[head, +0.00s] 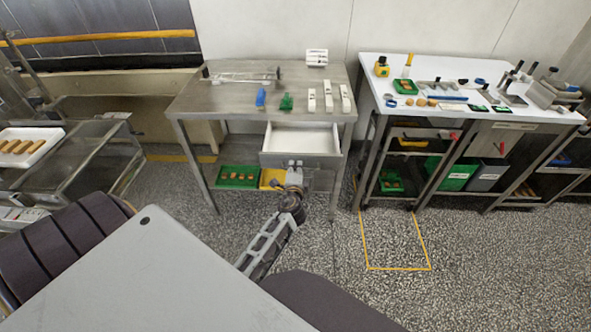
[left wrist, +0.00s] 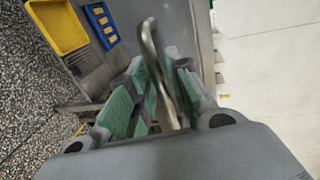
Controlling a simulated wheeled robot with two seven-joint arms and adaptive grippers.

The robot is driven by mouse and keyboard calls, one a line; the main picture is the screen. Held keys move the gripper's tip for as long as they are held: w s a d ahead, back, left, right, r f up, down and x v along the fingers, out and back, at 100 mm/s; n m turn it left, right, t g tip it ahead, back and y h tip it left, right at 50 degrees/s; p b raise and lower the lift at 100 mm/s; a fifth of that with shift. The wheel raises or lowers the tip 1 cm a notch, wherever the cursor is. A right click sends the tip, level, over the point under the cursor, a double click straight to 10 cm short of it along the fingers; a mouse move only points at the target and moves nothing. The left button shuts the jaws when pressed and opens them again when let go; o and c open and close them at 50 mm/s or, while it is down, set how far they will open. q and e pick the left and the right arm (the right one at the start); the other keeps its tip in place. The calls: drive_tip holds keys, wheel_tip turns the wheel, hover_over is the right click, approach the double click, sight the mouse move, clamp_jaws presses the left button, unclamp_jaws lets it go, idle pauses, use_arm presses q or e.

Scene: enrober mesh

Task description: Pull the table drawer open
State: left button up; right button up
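The table drawer (head: 300,138) stands open under the steel table (head: 215,102) in the head view, with its pale, empty inside showing. My left gripper (head: 294,168) is at the middle of the drawer front. In the left wrist view the curved metal drawer handle (left wrist: 150,36) runs between the green-padded fingers of my left gripper (left wrist: 163,85), which are closed around it. The part of the handle between the fingers is partly hidden. My right gripper is not in view.
A blue item (head: 260,98), a green item (head: 286,103) and several white blocks stand on the tabletop. A green tray (head: 238,184) and a yellow bin (head: 268,180) sit on the shelf below. A white-topped bench (head: 440,75) stands right; speckled floor is clear in front.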

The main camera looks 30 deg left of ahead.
use_arm(q)
drive_tip(key=v, duration=1.2)
idle(0.4)
drive_tip(key=shift+f, duration=0.1)
drive_tip(key=shift+w+f, duration=0.1)
idle(0.4)
drive_tip(key=s+d+f+n+g+h, duration=0.1)
drive_tip(key=s+d+f+g+h, duration=0.2)
drive_tip(key=f, duration=0.9)
drive_tip(key=s+d+f+n+g+h, duration=0.15)
drive_tip(key=s+f, duration=0.35)
drive_tip(key=f, duration=0.7)
drive_tip(key=s+d+f+g+h, duration=0.1)
drive_tip(key=s+d+f+h, duration=0.2)
drive_tip(key=f, duration=0.9)
drive_tip(key=s+a+f+n+g, duration=0.3)
drive_tip(key=s+f, duration=0.6)
drive_tip(key=s, duration=0.5)
drive_tip(key=s+a+f+n+g, duration=0.3)
drive_tip(key=s+f, duration=0.6)
drive_tip(key=s, duration=0.5)
drive_tip(key=shift+a+n, duration=0.35)
drive_tip(key=shift+a, duration=0.55)
